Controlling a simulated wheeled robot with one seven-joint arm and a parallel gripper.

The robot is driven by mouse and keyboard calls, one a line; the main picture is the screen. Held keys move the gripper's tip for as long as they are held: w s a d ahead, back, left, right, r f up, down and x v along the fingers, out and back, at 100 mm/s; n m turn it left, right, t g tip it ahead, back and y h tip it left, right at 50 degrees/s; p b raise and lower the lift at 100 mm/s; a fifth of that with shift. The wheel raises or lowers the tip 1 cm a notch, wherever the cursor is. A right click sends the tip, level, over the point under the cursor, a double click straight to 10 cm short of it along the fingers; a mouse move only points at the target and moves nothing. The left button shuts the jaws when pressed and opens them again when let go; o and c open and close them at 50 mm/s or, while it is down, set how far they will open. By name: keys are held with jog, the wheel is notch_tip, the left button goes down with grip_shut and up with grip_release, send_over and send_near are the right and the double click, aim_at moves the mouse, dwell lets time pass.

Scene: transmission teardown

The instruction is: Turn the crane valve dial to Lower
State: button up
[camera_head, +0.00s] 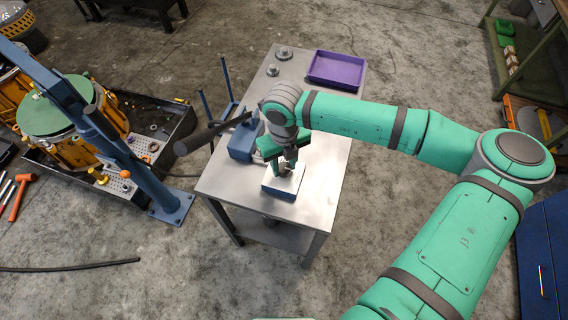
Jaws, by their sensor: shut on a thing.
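The crane valve is a small box with a white top and blue sides (279,190) near the front of the metal table. My gripper (288,172) points down over the white top, shut on the dial there. The dial is mostly hidden by the fingers, so its marking and direction cannot be read. The blue crane (120,150) stands on the floor left of the table.
A blue pump with a dark handle (241,141) sits on the table left of my gripper. A purple tray (336,70) and small metal parts (284,53) lie at the far end. A black bin (172,127) is left. The table's right front (325,190) is clear.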

aim_at(284, 167)
jog(key=o, duration=1)
jog(key=shift+o, duration=0.2)
notch_tip(284, 167, up, 11)
jog(key=shift+f, duration=0.1)
